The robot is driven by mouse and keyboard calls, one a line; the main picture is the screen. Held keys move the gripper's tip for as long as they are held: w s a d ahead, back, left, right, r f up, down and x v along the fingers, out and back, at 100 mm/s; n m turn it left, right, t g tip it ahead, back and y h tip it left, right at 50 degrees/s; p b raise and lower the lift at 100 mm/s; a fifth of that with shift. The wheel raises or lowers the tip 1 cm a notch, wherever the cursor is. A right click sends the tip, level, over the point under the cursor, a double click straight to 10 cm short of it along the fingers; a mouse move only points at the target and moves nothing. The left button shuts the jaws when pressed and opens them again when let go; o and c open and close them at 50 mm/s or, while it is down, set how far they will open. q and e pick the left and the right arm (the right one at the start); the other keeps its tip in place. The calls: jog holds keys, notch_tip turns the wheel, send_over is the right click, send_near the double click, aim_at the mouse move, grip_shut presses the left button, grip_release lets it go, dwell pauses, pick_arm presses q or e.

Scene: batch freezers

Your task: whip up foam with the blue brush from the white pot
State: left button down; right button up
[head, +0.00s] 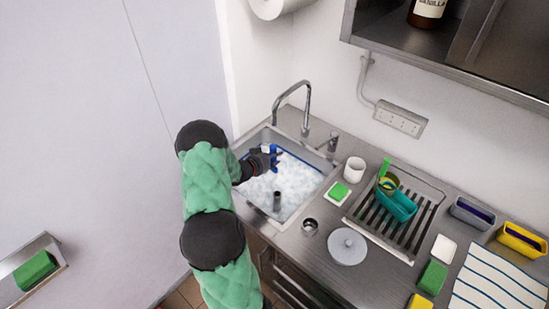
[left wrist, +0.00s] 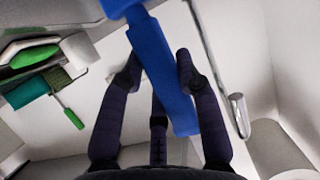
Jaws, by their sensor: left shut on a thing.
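My left gripper (head: 267,163) is over the foam-filled sink, its arm coming in from the left. It is shut on the blue brush (left wrist: 160,85), whose blue body runs between my dark fingers in the left wrist view (left wrist: 159,72). In the head view only small blue parts of the brush (head: 270,150) show around the fingers. I cannot tell whether its bristles touch the foam. White foam (head: 295,183) covers the sink (head: 318,198). The white pot (head: 355,168) stands on the steel counter right of the sink and looks empty of brushes. My right gripper is out of view.
A tap (head: 308,95) arches over the sink's back, and a grey upright pipe (head: 277,202) stands in the foam. A shelf hangs upper right.

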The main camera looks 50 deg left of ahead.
aim_at(273, 149)
pick_arm(q)
jog(key=shift+r, duration=0.15)
jog(key=shift+r+p, duration=1.95)
jog(key=shift+r, duration=0.5)
jog(key=shift+f, duration=0.1)
